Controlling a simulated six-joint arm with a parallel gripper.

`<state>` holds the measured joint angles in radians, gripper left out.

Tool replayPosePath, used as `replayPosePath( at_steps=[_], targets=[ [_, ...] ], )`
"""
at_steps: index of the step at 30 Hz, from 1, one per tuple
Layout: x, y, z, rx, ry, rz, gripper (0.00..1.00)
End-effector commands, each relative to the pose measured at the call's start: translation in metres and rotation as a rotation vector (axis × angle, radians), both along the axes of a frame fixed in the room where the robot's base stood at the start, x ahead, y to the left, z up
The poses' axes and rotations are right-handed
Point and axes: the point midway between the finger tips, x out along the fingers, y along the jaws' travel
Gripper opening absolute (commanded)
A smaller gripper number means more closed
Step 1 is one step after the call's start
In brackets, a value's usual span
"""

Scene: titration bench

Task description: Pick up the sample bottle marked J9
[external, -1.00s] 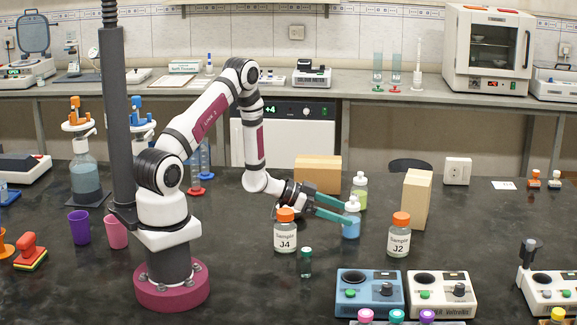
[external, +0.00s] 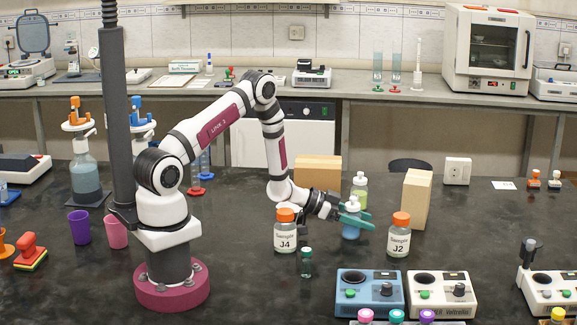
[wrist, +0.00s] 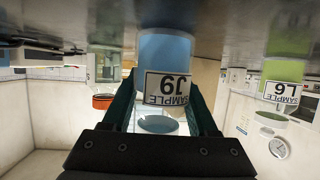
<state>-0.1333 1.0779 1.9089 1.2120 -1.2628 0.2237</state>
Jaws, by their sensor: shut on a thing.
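The sample bottle J9 (external: 350,232) has blue liquid and a white cap. In the wrist view, which is upside down, the J9 bottle (wrist: 165,55) shows its label between the fingers. My gripper (external: 354,220) is shut on its body from the left, with the teal fingers on either side. The bottle is upright and appears to be on the bench. The fingers hide part of it in the external view, including the label. In the wrist view my gripper (wrist: 164,92) has one finger at each side of the bottle.
Bottle L6 (external: 360,183), yellow-green, stands just behind J9. Orange-capped bottles J4 (external: 285,236) and J2 (external: 399,241) stand left and right. A small green vial (external: 306,265) is in front. Wooden blocks (external: 318,172) (external: 415,198) stand behind and to the right. Meters (external: 369,292) are in front.

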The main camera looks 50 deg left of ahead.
Motion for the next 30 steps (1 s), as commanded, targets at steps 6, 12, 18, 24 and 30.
replayPosePath(
  at_steps=[6, 12, 18, 24, 30],
  targets=[
    [0.000, 0.000, 0.000, 0.000, 0.000, 0.000, 0.00],
    [0.000, 0.000, 0.000, 0.000, 0.000, 0.000, 0.00],
    [0.001, 0.000, 0.010, 0.000, -0.002, 0.001, 0.00],
    [0.001, 0.000, 0.032, -0.001, -0.005, 0.000, 0.00],
    [-0.008, -0.011, 0.049, -0.001, -0.002, -0.002, 0.00]
  ],
)
